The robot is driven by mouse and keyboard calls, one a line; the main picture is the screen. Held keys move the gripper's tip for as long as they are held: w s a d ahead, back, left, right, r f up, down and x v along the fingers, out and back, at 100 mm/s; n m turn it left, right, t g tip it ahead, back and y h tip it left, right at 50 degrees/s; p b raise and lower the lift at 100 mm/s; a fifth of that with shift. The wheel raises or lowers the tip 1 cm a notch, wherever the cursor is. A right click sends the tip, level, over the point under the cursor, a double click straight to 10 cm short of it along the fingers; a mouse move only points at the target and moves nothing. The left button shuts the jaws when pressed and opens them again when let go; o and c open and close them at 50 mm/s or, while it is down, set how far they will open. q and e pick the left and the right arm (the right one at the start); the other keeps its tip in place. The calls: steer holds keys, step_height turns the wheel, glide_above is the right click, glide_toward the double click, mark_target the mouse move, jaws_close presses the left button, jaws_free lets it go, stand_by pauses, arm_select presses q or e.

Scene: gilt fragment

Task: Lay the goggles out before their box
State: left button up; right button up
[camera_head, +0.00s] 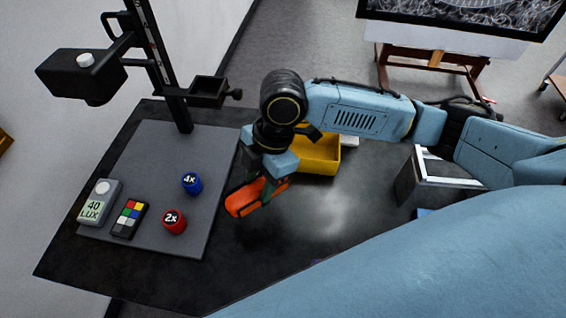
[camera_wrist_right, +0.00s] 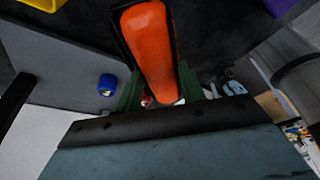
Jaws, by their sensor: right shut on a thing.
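The goggles, an orange piece with a dark rim (camera_head: 245,200), are held in my right gripper (camera_head: 262,188) above the dark table. In the right wrist view the orange goggles (camera_wrist_right: 150,45) sit between the two green fingers, which are shut on them. The gripper points down. Whether the goggles touch the table I cannot tell. A yellow open box (camera_head: 318,157) stands just behind and right of the gripper, partly hidden by my right arm. A corner of it shows in the right wrist view (camera_wrist_right: 42,4). My left gripper is not in view.
Left of the gripper is a grey board (camera_head: 150,150) with a light meter (camera_head: 98,203), a colour chart (camera_head: 129,219), a red 2x knob (camera_head: 173,221) and a blue 4x knob (camera_head: 192,184). A black stand (camera_head: 165,70) rises behind. Table right of the goggles is mostly clear.

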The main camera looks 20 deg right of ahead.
step_height(320, 180, down, 9)
steer(key=shift+f+b, duration=0.1)
steer(key=shift+b, duration=0.25)
steer(key=shift+f, duration=0.1)
steer(key=o, duration=1)
steer(key=v, duration=1.2)
steer(key=shift+p, duration=0.4)
